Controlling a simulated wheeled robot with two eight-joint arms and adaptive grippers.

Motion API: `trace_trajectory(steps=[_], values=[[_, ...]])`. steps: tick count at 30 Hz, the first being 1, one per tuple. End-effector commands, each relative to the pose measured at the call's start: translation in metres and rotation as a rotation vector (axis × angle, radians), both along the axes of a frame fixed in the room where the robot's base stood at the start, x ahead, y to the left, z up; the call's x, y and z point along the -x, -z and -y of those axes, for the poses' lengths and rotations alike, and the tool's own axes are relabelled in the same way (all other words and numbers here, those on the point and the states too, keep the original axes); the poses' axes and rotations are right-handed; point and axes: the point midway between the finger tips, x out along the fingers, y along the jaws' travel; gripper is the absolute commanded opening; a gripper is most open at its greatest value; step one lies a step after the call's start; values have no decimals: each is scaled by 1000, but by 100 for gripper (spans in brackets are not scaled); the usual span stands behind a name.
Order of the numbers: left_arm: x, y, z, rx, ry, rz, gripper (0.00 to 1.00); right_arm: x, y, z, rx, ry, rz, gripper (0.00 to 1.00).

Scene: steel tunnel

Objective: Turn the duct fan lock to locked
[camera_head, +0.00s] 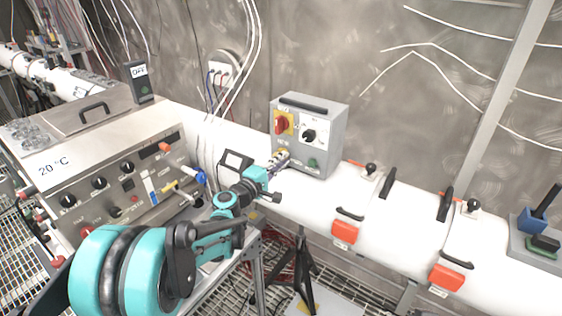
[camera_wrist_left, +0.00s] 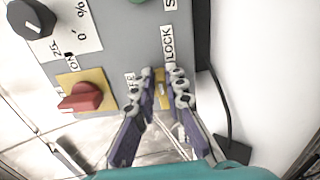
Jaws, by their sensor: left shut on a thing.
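The grey duct fan control box (camera_head: 334,118) stands on the white duct, with a red switch on a yellow plate (camera_head: 282,123), a black knob (camera_head: 309,136) and a green button. My left gripper (camera_head: 279,159) is at the lower left part of its front. In the left wrist view, my left gripper (camera_wrist_left: 163,82) has its two fingers on either side of the small yellowish lock (camera_wrist_left: 162,89) and is shut on it. A LOCK label (camera_wrist_left: 168,46) is beside it, and another label is partly covered by a finger. The lock's exact angle is unclear. In the head view my gripper hides the lock.
The red switch (camera_wrist_left: 84,97) is close beside my fingers in the wrist view. A control panel marked 20 °C (camera_head: 115,180) stands at the left. A small dark-screened device (camera_head: 236,161) is near my wrist. Orange latches (camera_head: 344,231) are on the duct at right.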

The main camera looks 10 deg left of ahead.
Motion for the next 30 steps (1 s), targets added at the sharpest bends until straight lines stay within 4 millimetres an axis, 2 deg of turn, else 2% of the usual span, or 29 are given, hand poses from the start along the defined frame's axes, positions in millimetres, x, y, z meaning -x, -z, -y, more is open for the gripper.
trace_trajectory(steps=[8,21,22,24,30], values=[[1,2,1,-60,2,21,0,0,2,0,0,0,0,40],[1,2,1,-67,2,23,0,0,2,0,0,0,0,40],[1,2,1,-67,2,23,20,0,2,0,0,0,0,40],[1,2,1,-67,2,23,33,0,2,0,0,0,0,40],[0,2,0,-65,1,23,33,0,2,0,0,0,0,40]])
